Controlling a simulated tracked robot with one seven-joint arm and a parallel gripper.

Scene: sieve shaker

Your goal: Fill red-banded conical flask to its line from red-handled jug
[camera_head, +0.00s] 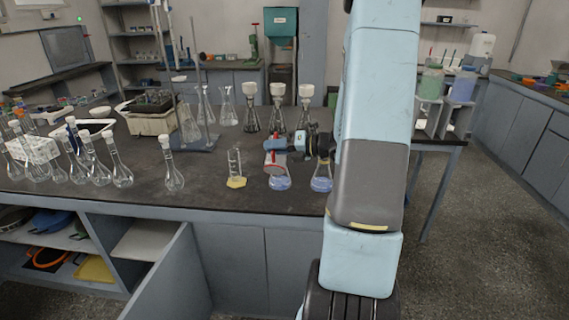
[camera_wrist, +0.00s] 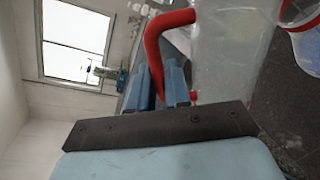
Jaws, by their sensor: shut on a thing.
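My gripper (camera_head: 299,143) is shut on the red handle of the jug (camera_head: 274,157), above the bench. In the wrist view the red handle (camera_wrist: 153,50) passes between the blue fingers (camera_wrist: 160,88), and the clear jug body (camera_wrist: 232,50) fills the upper right. The jug appears tilted, close above a conical flask (camera_head: 280,183) with pale blue liquid low in it. Part of a flask with a red band shows at the wrist view's right edge (camera_wrist: 307,45). The jug hides the flask's neck in the head view. Its line and any stream are too small to tell.
Another conical flask (camera_head: 322,178) with blue liquid stands just right, beside my arm. A measuring cylinder (camera_head: 236,170) on a yellow base stands left. Several flasks with funnels (camera_head: 278,110) stand behind, and a stand (camera_head: 197,142) rises back left. The front bench edge is close.

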